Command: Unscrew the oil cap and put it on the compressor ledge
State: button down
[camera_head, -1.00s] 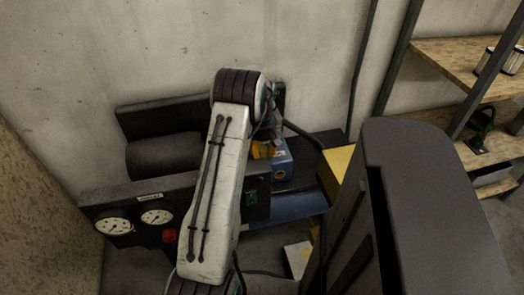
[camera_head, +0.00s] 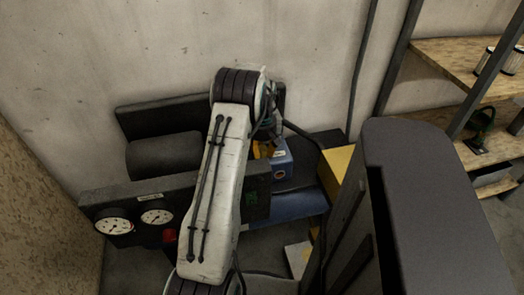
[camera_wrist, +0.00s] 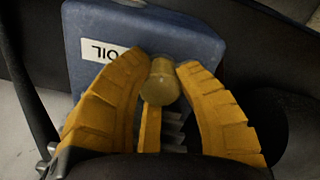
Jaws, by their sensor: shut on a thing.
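The oil cap (camera_wrist: 163,82) is a rounded, brass-coloured knob between the yellow fingers of my gripper (camera_wrist: 162,76) in the wrist view. My gripper is shut on it. The cap is in front of a blue housing (camera_wrist: 85,22) with a white OIL label (camera_wrist: 104,51), upside down in this view. I cannot tell whether the cap is still seated in the housing. In the head view, the blue housing (camera_head: 282,160) on the compressor shows beside my gripper (camera_head: 262,150), which is mostly hidden behind my arm. The cap is hidden there.
The compressor has a dark front panel with two gauges (camera_head: 114,220) and a red knob (camera_head: 169,236). A black cylinder (camera_head: 163,157) lies behind the panel. A yellow box (camera_head: 338,163) is right of the blue housing. Wooden shelves (camera_head: 450,65) stand at the far right.

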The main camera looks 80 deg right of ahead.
aim_at(262, 148)
jog(key=n, duration=0.4)
jog(key=shift+n, duration=0.4)
jog(key=n, duration=1.1)
jog(key=shift+f+n, duration=0.1)
jog(key=shift+n, duration=0.3)
jog(key=c, duration=1.5)
grip_release()
jog(key=shift+n, duration=0.4)
grip_shut()
jog(key=shift+r, duration=0.35)
jog(key=shift+r+p, duration=0.35)
jog(key=shift+p, duration=0.15)
jog(key=shift+r+p, duration=1.35)
jog(key=shift+r, duration=0.65)
